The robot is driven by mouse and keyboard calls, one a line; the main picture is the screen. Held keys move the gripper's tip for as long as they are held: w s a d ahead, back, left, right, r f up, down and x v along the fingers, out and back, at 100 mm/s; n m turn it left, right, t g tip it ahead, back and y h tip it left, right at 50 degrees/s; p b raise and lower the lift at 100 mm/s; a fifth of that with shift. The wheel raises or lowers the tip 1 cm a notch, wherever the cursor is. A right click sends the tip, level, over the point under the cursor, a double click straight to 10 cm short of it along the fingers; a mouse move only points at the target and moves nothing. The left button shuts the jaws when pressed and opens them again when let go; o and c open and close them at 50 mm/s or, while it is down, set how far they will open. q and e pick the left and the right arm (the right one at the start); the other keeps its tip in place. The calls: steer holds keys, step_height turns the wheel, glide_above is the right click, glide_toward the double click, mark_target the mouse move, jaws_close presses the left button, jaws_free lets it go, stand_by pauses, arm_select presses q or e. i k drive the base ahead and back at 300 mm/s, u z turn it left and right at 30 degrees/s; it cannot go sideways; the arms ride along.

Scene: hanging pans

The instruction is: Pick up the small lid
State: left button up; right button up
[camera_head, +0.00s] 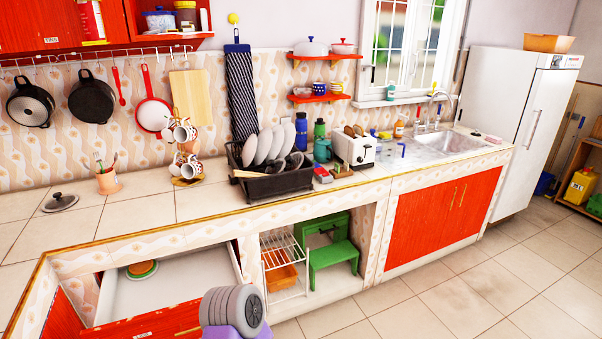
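A small lid (59,202), grey with a dark knob on top, lies flat with the knob up on the tiled counter at the left. Nothing covers it and nothing touches it from above. Neither of my grippers' fingers shows in the head view. A grey ridged cylinder on a purple piece rises at the bottom centre and appears to be part of my own arm, well apart from the lid.
A utensil pot (107,181), a mug tree (187,165) and a dish rack (272,184) stand right of the lid. Pans (92,101) hang on the wall above. An open drawer (185,285) sticks out below the counter. Tiles around the lid are clear.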

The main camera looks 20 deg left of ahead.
mark_target(277, 166)
steer(key=z, duration=0.05)
steer(key=i, duration=1.7)
steer(key=u, duration=1.2)
steer(key=i, duration=1)
steer(key=u, duration=1.1)
